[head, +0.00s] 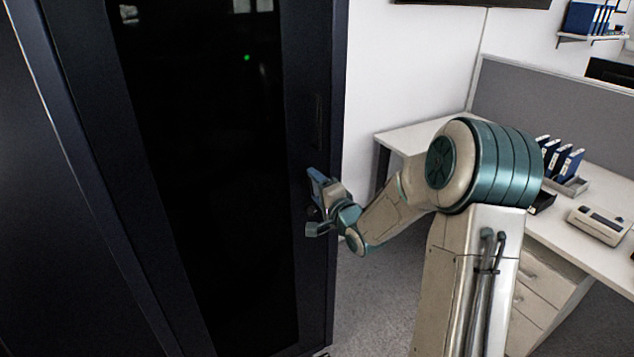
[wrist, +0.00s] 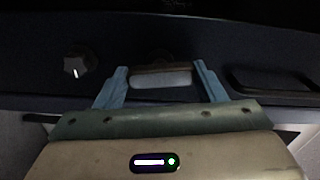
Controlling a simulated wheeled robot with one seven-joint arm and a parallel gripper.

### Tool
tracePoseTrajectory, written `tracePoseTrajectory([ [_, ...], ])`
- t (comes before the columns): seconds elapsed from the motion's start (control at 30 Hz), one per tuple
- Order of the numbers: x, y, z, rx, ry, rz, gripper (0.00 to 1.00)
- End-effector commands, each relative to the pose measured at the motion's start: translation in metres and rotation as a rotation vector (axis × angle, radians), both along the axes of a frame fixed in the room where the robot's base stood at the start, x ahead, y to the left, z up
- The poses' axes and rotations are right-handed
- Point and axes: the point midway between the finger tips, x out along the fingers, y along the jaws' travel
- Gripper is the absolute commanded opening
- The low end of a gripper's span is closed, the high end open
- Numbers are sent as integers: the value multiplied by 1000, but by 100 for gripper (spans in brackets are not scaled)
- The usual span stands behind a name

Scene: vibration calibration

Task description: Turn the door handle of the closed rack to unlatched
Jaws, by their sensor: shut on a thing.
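The closed rack (head: 309,60) stands at the left of the head view, a dark cabinet with a black glass door (head: 215,150). My gripper (head: 314,200) is at the right frame of this door, about mid-height in the picture. In the wrist view, the blue fingers of my gripper (wrist: 162,82) stand on either side of the door handle (wrist: 162,79), a short pale bar with a brownish edge. They are shut on its two ends. In the head view my gripper hides this handle. Whether the latch is engaged cannot be told.
A round knob (wrist: 76,66) with a white mark sits left of the handle in the wrist view. A long dark pull (wrist: 272,78) lies to the right. A white desk (head: 405,137) and a grey partition (head: 560,110) stand right of the rack, with bare floor (head: 375,300) between.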

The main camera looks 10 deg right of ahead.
Motion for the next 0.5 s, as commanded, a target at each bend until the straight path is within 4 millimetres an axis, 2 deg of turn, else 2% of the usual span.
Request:
tracePoseTrajectory([
  [0.2, 0, 1, 1, 102, 36, 2, 41],
  [0.5, 0, 1, 0, 159, 53, 1, 41],
])
